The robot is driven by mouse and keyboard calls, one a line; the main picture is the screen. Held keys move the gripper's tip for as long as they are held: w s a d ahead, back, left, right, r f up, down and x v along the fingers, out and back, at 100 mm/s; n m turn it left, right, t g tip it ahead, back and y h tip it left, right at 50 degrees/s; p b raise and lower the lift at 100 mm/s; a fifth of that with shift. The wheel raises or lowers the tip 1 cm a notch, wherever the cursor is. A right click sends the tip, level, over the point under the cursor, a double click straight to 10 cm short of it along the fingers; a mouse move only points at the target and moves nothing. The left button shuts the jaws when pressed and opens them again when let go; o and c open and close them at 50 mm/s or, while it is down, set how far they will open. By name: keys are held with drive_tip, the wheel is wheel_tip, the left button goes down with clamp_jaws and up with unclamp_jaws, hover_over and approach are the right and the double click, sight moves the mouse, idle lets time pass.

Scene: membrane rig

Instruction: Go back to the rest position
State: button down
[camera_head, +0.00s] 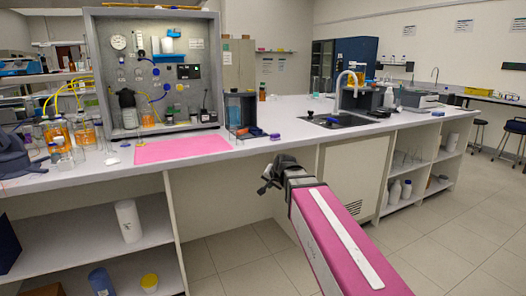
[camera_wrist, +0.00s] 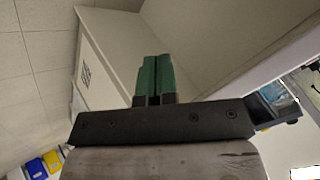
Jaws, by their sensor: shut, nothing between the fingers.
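My gripper (camera_head: 268,187) is in front of the bench's front edge in the head view, with my pink arm link reaching up to it from the lower right. In the wrist view its two green fingers (camera_wrist: 154,78) are together, with nothing between them. The gripper is apart from the bench and touches nothing that I can see.
The white bench (camera_head: 280,125) carries a pink mat (camera_head: 182,148), a grey rig panel (camera_head: 155,70), glassware with orange liquid at the left, and a sink (camera_head: 335,121). A cabinet (camera_head: 345,172) and open shelves stand below.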

drive_tip(key=s+d+f+n+g+h, duration=0.1)
drive_tip(key=s+d+f+n+g, duration=0.1)
drive_tip(key=s+d+f, duration=0.6)
drive_tip(key=s+d+f+n+g+h, duration=0.2)
drive_tip(key=s+d+f+g, duration=0.3)
drive_tip(key=f, duration=1)
drive_tip(key=s+d, duration=0.3)
drive_tip(key=s, duration=0.2)
drive_tip(key=shift+f+n+h, duration=0.3)
drive_tip(key=shift+f, duration=0.05)
